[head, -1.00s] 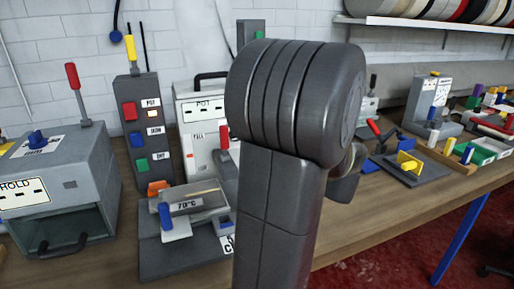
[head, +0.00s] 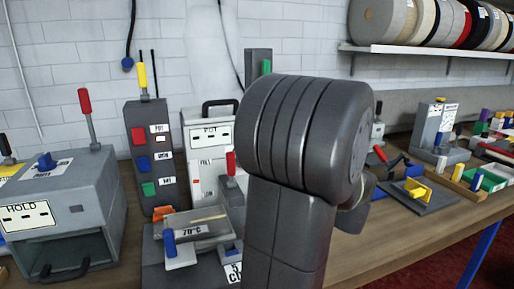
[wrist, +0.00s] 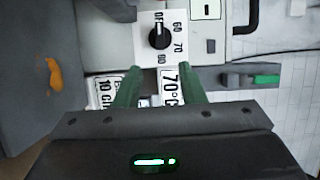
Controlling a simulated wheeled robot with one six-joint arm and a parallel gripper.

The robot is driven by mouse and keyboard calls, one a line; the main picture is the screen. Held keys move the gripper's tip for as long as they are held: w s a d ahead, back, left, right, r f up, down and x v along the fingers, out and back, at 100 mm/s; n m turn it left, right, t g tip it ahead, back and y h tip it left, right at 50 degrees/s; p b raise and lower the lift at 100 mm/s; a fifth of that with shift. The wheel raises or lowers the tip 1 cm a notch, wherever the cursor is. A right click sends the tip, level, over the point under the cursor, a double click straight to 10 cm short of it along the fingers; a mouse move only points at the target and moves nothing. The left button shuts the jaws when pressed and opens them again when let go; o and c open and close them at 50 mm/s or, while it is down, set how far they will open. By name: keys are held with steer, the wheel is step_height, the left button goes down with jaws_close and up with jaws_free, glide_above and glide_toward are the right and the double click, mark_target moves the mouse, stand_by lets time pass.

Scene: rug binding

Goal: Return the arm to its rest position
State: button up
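My arm (head: 290,215) fills the middle of the head view, bent at a large rounded grey joint. My gripper is not clearly visible there; the arm covers it. In the wrist view my gripper (wrist: 160,70) shows two green fingers standing apart, with no object seen held between them. Beyond the fingers are a white panel with a black dial (wrist: 160,38) and a plate marked 70°C (wrist: 172,88). I cannot tell how far the fingertips are from them.
On the wooden bench (head: 335,262) stand a grey HOLD box (head: 75,195), a button tower (head: 152,195), a white POT unit (head: 206,150) and a 70°C device (head: 205,232). A yellow-handled fixture (head: 418,190) lies right of my arm. A shelf (head: 440,53) carries rolls.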

steer(key=p+x, duration=0.1)
steer(key=x, duration=1)
steer(key=shift+w, duration=0.1)
steer(key=s+d+f+m+t+p, duration=0.2)
steer(key=s+d+f+m+p, duration=0.1)
steer(key=s+d+m+p, duration=0.3)
steer(key=shift+s+d+f+y, duration=0.25)
steer(key=shift+s+d, duration=0.75)
steer(key=shift+s, duration=1.3)
stand_by(0.8)
steer(key=shift+a+r, duration=0.1)
